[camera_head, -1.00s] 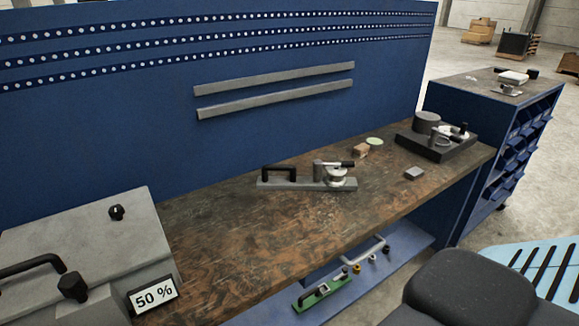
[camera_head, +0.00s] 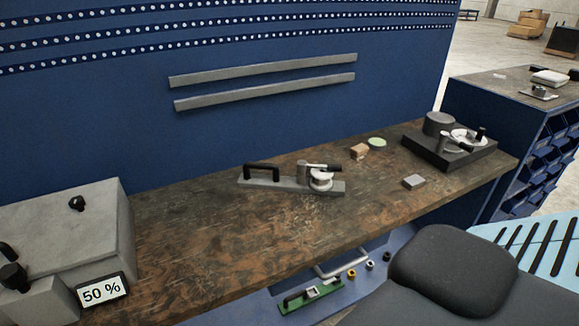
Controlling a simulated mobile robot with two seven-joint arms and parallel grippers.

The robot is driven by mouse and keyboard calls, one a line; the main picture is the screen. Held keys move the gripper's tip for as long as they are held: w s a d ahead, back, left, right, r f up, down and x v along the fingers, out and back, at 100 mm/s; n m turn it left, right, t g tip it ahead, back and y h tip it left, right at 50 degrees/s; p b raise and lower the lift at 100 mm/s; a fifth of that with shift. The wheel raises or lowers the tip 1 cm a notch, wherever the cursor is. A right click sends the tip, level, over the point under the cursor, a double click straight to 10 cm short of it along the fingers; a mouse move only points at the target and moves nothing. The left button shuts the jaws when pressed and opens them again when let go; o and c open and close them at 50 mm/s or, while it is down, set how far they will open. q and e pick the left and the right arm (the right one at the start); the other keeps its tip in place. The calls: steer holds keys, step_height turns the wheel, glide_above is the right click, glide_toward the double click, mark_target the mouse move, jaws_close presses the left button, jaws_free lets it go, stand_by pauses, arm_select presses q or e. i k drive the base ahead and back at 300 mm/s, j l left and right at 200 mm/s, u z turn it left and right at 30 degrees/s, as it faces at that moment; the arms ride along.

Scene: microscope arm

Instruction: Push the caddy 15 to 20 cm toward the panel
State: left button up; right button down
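A flat grey base (camera_head: 279,185) with a black handle at its left end and a round metal fitting with a dark lever at its right lies on the brown workbench (camera_head: 215,245). It is the likeliest caddy, but I cannot be sure. It lies in front of the blue panel (camera_head: 270,135), with a strip of bare bench between them. The panel carries rows of holes and two grey rails (camera_head: 265,92). Neither of my grippers shows in the head view.
A small block (camera_head: 359,152), a green disc (camera_head: 377,143), a grey block (camera_head: 413,182) and a black tray (camera_head: 449,150) lie right. A dark padded shape (camera_head: 450,270) fills the lower right.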

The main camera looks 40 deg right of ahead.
mark_target(275, 182)
steer(key=k+l, duration=0.1)
steer(key=l, duration=0.35)
steer(key=k+l, duration=0.1)
steer(key=l, duration=0.35)
steer(key=k+l+u, duration=0.1)
steer(key=l, duration=0.4)
steer(key=k+l, duration=0.1)
steer(key=l, duration=0.35)
